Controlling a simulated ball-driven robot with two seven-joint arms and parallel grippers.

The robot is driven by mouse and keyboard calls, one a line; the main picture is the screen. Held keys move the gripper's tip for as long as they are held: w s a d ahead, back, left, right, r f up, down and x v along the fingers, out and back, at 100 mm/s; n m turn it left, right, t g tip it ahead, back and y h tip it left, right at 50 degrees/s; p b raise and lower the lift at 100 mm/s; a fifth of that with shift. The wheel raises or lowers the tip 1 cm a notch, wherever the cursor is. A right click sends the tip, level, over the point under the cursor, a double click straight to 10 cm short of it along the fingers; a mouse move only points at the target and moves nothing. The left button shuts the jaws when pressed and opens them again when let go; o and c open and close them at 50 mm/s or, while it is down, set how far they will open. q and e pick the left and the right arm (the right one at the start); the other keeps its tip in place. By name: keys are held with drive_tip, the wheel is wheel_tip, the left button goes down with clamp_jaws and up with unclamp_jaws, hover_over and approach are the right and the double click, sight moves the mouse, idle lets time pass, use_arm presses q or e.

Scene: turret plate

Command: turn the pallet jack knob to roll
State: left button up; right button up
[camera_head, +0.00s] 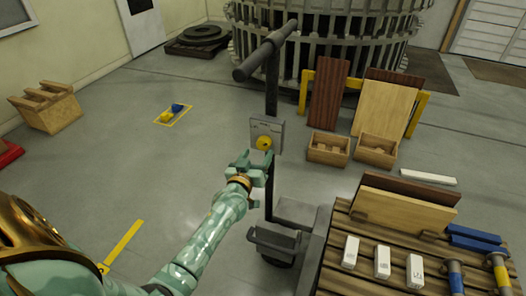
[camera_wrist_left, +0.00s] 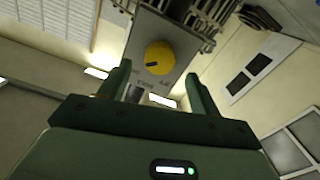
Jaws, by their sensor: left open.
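The pallet jack knob (camera_head: 264,142) is a yellow disc on a grey plate (camera_head: 275,127) fixed to the jack's upright post. In the left wrist view the knob (camera_wrist_left: 159,57) has a dark pointer mark toward its left side, and the plate (camera_wrist_left: 141,50) carries lettering too blurred to read surely. My left gripper (camera_head: 257,160) is open just below and in front of the knob. In the wrist view its two fingers (camera_wrist_left: 160,88) stand apart, with the knob beyond and between them, apart from both. My right gripper is not in view.
The jack's dark T-handle (camera_head: 265,50) rises above the plate. At right a slatted pallet (camera_head: 335,265) bears white boxes (camera_head: 382,262), boards and cylinders. Wooden crates (camera_head: 328,148) stand behind it. The floor (camera_head: 130,165) left of the jack is mostly clear.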

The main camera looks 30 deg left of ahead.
sight(262, 146)
use_arm(q)
drive_tip(key=b+x, duration=0.1)
drive_tip(key=x, duration=0.3)
drive_tip(key=shift+w, duration=0.2)
drive_tip(key=c, duration=1)
